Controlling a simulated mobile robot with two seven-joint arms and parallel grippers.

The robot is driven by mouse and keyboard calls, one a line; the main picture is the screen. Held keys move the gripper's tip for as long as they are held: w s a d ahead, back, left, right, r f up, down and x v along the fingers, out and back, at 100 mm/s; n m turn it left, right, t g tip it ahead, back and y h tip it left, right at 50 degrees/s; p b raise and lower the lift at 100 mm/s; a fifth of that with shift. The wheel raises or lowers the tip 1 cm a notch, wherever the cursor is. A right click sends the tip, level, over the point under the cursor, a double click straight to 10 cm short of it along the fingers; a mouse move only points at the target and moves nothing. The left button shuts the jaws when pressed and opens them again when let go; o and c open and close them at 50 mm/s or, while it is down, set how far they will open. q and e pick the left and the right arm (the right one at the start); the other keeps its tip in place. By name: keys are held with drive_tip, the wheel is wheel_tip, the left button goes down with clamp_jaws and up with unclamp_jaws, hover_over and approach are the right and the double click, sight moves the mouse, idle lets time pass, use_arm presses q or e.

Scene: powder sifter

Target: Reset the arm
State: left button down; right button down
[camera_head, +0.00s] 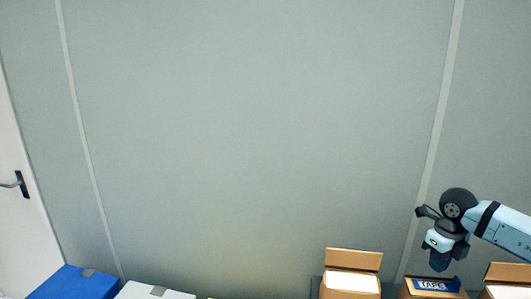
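My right arm (500,228) comes in from the right edge, light blue with dark joints. My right gripper (440,261) hangs down at its end, dark and small, in front of or just above the box with the blue TAPE label. I cannot tell whether its fingers are open or shut, or whether they touch the box. My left arm and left gripper are not in view.
Along the bottom edge stand an open cardboard box (350,284), a box marked TAPE (434,285), another cardboard box (505,274), a blue box (75,284) and a white box (140,291). A grey panel wall (260,140) fills the back; a door (22,220) is at left.

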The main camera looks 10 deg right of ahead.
wheel_tip(320, 180, up, 2)
drive_tip(key=shift+r+p, duration=0.1)
drive_tip(key=shift+p, duration=0.35)
